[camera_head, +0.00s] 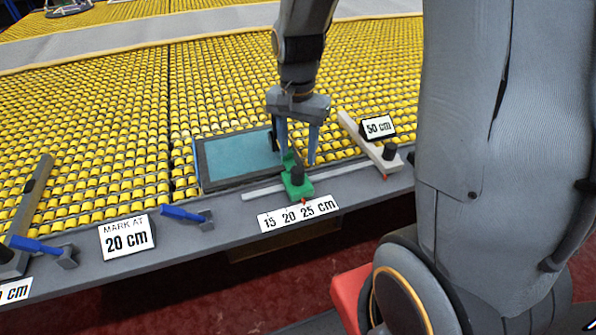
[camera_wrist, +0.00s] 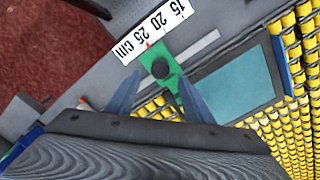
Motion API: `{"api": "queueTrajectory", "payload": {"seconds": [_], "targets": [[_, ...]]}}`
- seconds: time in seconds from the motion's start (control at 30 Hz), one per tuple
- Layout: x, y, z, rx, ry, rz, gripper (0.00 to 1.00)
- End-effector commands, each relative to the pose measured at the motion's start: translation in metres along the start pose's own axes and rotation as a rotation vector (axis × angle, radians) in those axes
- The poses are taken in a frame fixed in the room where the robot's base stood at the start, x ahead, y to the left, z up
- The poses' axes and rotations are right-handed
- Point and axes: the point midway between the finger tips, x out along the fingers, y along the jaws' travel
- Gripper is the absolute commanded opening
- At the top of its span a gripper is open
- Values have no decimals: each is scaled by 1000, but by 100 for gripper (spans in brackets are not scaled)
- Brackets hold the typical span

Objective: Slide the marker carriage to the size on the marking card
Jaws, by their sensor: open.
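The green marker carriage (camera_head: 299,189) with a black knob (camera_head: 297,174) sits on a pale rail (camera_head: 262,191). Its red pointer is close to the 25 on the scale label (camera_head: 299,213), which reads 15, 20, 25 cm. The marking card (camera_head: 127,237) reads "MARK AT 20 cm". My gripper (camera_head: 298,160) is open just above and behind the carriage. In the wrist view the carriage (camera_wrist: 173,60) and knob (camera_wrist: 160,69) show between the tips of my open gripper (camera_wrist: 160,80). The fingers appear apart from the knob; their exact height over it is unclear.
A teal panel in a dark frame (camera_head: 240,158) lies behind the rail. A white bar with a 50 cm card (camera_head: 378,127) stands to the right. Blue-handled clamps (camera_head: 184,214) sit left along the bench edge. Yellow rollers (camera_head: 90,130) cover the area behind.

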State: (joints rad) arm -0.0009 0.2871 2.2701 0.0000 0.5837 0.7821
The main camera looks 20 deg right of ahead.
Motion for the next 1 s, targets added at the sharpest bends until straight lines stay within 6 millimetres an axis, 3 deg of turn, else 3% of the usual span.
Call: {"api": "queueTrajectory", "payload": {"seconds": [0.6, 1.0], "targets": [[70, -1, 1, 5, -2, 2, 47], [76, -1, 1, 4, 0, 0, 47]]}}
